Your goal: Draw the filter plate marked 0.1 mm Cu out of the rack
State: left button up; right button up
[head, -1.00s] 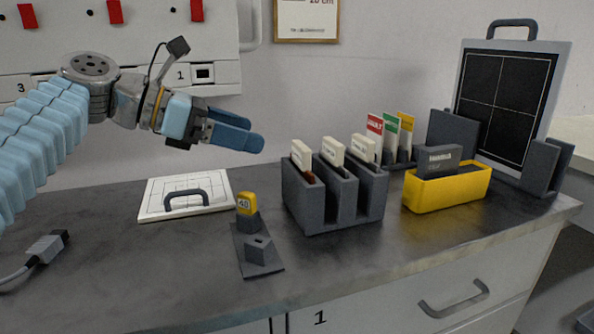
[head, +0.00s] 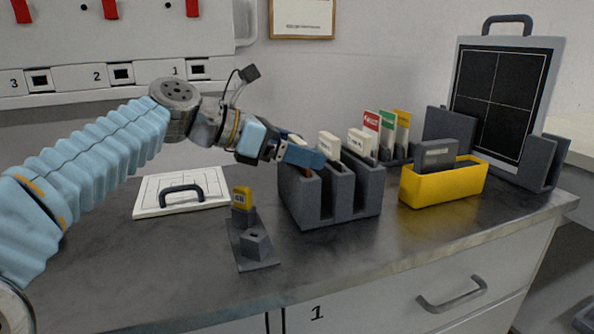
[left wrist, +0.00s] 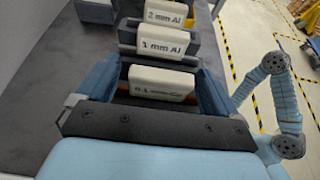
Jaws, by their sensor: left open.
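The dark grey rack (head: 330,205) on the bench holds several filter plates with cream handles. The nearest handle in the left wrist view, on the 0.1 mm Cu plate (left wrist: 161,83), has a partly blurred label. Behind it stand the 1 mm Al plate (left wrist: 166,43) and the 2 mm Al plate (left wrist: 170,13). My left gripper (head: 305,156) is open at the rack's left end, its blue fingers on either side of the 0.1 mm Cu handle; contact cannot be told. In the head view the fingers partly hide that plate. My right gripper is not in view.
A yellow bin (head: 440,188) with a grey block stands right of the rack. Coloured cards (head: 388,130) stand behind it. A small grey stand (head: 255,245) with a yellow-topped piece and a white panel (head: 181,195) with a handle lie to the left.

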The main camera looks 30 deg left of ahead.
pick_arm(q)
jog(key=c, duration=1.1)
jog(key=shift+r, duration=0.1)
